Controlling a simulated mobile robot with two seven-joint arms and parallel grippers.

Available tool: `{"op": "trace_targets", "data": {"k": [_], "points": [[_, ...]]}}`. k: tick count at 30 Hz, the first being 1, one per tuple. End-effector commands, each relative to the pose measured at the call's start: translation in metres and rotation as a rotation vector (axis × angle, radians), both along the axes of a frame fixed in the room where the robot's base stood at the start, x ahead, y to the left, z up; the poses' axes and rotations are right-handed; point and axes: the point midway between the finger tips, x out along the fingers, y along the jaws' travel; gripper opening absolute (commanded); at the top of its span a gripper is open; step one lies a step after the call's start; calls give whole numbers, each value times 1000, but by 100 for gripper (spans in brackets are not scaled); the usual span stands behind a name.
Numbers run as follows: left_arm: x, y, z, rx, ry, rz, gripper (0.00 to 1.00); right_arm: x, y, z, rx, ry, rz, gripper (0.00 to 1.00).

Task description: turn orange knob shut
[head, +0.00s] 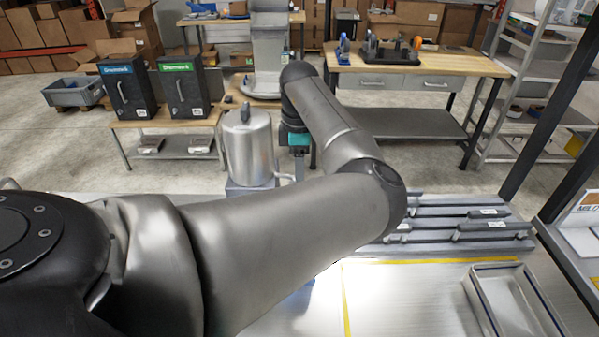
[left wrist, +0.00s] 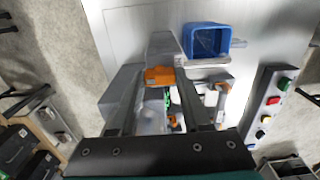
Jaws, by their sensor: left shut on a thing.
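The orange knob (left wrist: 159,76) is in the middle of the left wrist view, on a grey dispenser. My left gripper (left wrist: 163,82) is shut on it, with one finger at each side. In the head view my left arm reaches in from the left and bends back beside a silver lidded tank (head: 247,150). The teal part of my left wrist shows just right of that tank. The knob and my left fingertips are hidden from the head view. A second orange part (left wrist: 174,121) shows between my fingers in the left wrist view. My right gripper is in neither view.
A blue bin (left wrist: 206,40) lies beyond the knob in the left wrist view. A box with coloured buttons (left wrist: 271,100) is at the right. In the head view, a shallow tray (head: 512,300) sits on the bench at the lower right, near grey rails (head: 460,228).

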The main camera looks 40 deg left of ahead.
Motion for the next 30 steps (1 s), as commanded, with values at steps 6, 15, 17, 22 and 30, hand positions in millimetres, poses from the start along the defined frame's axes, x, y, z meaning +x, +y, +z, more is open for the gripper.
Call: {"op": "trace_targets", "data": {"k": [6,15,17,22,30], "points": [[-1,0,2,-1,3,-35,0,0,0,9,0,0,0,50],[-1,0,5,-1,6,-218,0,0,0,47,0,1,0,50],[-1,0,6,-1,7,-272,0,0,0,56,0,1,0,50],[-1,0,4,-1,6,-434,0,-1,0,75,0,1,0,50],[0,1,1,1,3,-691,0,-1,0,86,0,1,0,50]]}}
